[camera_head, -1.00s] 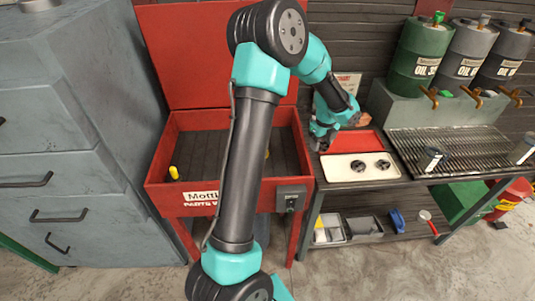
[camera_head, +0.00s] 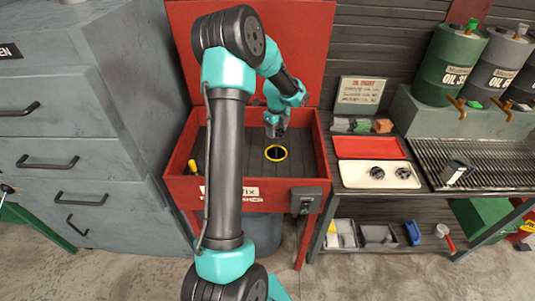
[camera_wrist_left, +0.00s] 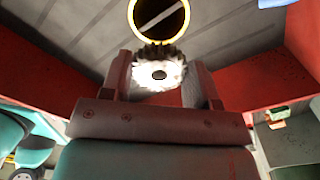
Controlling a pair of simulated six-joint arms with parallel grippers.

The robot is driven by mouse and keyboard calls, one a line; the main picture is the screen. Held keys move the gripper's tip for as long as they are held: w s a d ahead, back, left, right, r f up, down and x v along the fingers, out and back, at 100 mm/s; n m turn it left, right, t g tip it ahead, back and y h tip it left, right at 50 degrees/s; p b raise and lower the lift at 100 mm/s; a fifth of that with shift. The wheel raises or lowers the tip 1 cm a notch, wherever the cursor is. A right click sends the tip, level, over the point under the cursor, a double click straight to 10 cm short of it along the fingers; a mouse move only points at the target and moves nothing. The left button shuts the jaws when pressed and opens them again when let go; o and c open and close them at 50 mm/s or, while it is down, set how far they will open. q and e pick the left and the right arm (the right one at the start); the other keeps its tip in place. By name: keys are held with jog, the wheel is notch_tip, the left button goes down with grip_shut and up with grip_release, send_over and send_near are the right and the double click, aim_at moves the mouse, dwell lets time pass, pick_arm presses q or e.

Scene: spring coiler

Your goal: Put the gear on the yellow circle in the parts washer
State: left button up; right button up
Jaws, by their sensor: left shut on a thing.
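My left gripper (camera_head: 273,129) is inside the red parts washer (camera_head: 320,147), above its dark floor. In the left wrist view my left gripper (camera_wrist_left: 162,85) is shut on the gear (camera_wrist_left: 158,72), a toothed disc with a bright face and a small centre hole. The yellow circle (camera_head: 276,153) lies on the washer floor, just in front of the gripper in the head view. In the left wrist view the yellow circle (camera_wrist_left: 160,39) shows just beyond the gear, whose edge overlaps it in the picture. The gear is too small to make out in the head view.
A cream tray (camera_head: 348,181) with two dark round parts and a red tray (camera_head: 362,146) sit on the bench to the right. A yellow-handled item (camera_head: 193,167) stands at the washer's left. The washer's walls surround the gripper.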

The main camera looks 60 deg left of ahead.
dwell(0.3)
pick_arm(q)
send_over(275, 152)
jog(key=shift+d+f, duration=0.1)
jog(key=shift+f, duration=3)
jog(key=shift+f, duration=1.9)
jog(key=shift+f, duration=0.15)
jog(key=o, duration=1)
jog(key=shift+o, duration=0.2)
